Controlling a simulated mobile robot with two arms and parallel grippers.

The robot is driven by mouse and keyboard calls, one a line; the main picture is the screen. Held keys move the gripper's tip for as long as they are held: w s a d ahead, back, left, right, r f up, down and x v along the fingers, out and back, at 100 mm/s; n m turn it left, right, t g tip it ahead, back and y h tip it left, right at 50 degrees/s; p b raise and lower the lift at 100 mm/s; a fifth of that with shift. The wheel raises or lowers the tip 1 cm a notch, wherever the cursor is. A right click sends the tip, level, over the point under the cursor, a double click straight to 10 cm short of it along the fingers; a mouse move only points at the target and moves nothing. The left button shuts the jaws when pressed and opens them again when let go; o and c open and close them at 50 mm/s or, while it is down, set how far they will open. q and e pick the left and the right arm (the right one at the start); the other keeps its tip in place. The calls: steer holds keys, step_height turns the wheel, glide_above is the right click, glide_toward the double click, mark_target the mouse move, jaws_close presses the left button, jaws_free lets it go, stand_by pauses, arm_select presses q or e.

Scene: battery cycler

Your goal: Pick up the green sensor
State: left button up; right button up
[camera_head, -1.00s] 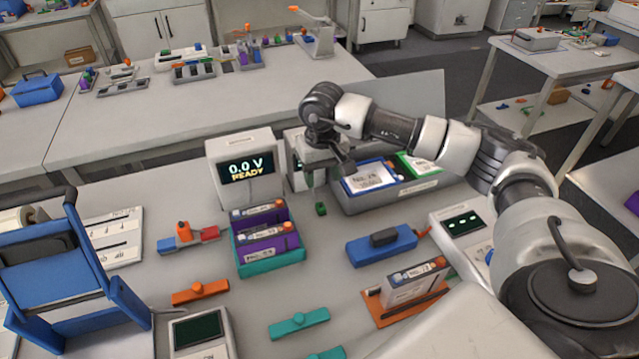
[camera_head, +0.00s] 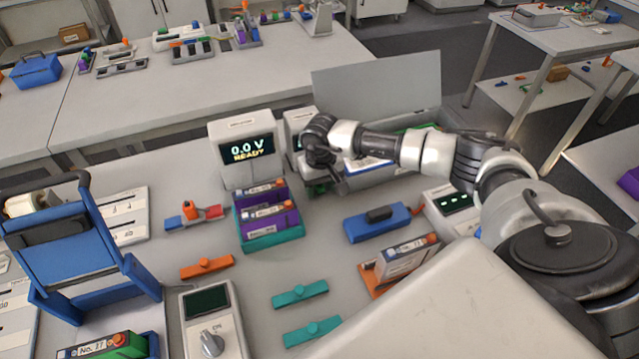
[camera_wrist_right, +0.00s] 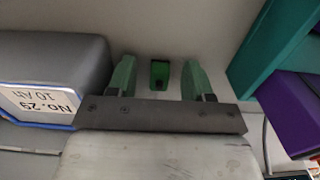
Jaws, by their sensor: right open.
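The green sensor (camera_wrist_right: 159,73) is a small dark-green block on the grey table. In the right wrist view it lies between the two green fingertips, with a gap on each side. My right gripper (camera_wrist_right: 160,78) is open and empty. In the head view my right gripper (camera_head: 322,187) is low over the table, between the purple-and-teal battery holder and the grey tray. The arm and gripper hide the sensor there. My left gripper is in neither view.
A teal holder (camera_head: 275,243) with purple batteries stands left of the gripper. A cycler (camera_head: 241,150) reading "0.0 V READY" stands behind it. A grey tray with battery No. 29 (camera_wrist_right: 40,100) is close on the other side. A blue device (camera_head: 378,223) lies in front.

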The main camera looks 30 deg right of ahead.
mark_target(320, 187)
jaws_close()
steer(key=shift+r, duration=0.1)
stand_by(0.3)
steer(key=shift+r, duration=0.2)
step_height(320, 187, up, 4)
steer(key=shift+f+b, duration=0.25)
steer(key=shift+b, duration=0.8)
steer(key=s+d+r+b, duration=0.2)
steer(key=s+d+r, duration=0.4)
steer(key=s, duration=0.4)
steer(key=shift+r+b, duration=0.4)
steer(key=shift+r, duration=0.05)
